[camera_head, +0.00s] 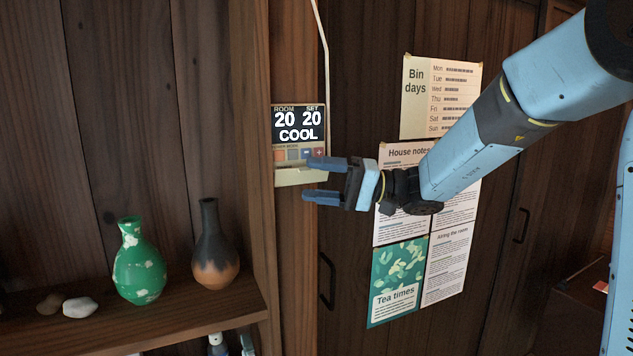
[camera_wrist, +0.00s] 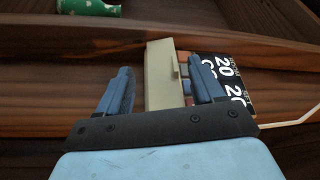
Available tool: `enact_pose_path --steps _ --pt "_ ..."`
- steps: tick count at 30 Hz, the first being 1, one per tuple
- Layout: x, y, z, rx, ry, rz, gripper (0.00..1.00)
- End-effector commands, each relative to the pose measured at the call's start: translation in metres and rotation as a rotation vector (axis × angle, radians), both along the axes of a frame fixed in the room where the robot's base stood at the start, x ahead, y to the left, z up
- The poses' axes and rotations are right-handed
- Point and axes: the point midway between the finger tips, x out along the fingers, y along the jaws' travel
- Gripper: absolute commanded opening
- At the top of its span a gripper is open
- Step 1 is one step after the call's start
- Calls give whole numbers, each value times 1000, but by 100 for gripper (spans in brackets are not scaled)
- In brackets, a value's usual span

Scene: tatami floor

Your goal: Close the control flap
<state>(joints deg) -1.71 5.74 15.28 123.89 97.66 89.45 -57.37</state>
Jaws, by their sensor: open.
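The wall control unit (camera_head: 298,123) is on the wooden post, with a dark display reading ROOM 20, SET 20, COOL. A row of small coloured buttons (camera_head: 292,154) is exposed under the display. The cream control flap (camera_head: 288,177) hangs open below the buttons. In the wrist view the flap (camera_wrist: 160,85) appears as a pale strip between my fingers, with the display (camera_wrist: 224,78) partly behind the right finger. My gripper (camera_head: 309,180) is open at the unit's lower right, one finger over the buttons' right end and the other below the flap. Contact cannot be told.
A wooden shelf at the left holds a green vase (camera_head: 139,265), a dark and orange vase (camera_head: 214,250) and pale stones (camera_head: 80,307). Paper notices (camera_head: 441,95) are on the dark door behind my arm. A pale cable (camera_head: 325,60) runs up from the unit.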

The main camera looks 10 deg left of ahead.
Motion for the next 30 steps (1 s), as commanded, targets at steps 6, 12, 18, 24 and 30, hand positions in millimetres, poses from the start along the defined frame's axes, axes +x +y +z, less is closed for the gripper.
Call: enact_pose_path --steps 6,12,18,24,30 --pt "8 -34 -5 0 0 -3 67" --pt "16 -73 -10 0 0 -3 67" --pt "23 -106 -15 0 2 -3 67" --pt "26 -124 -17 0 2 -1 67" --pt "27 -129 -18 0 2 0 67"
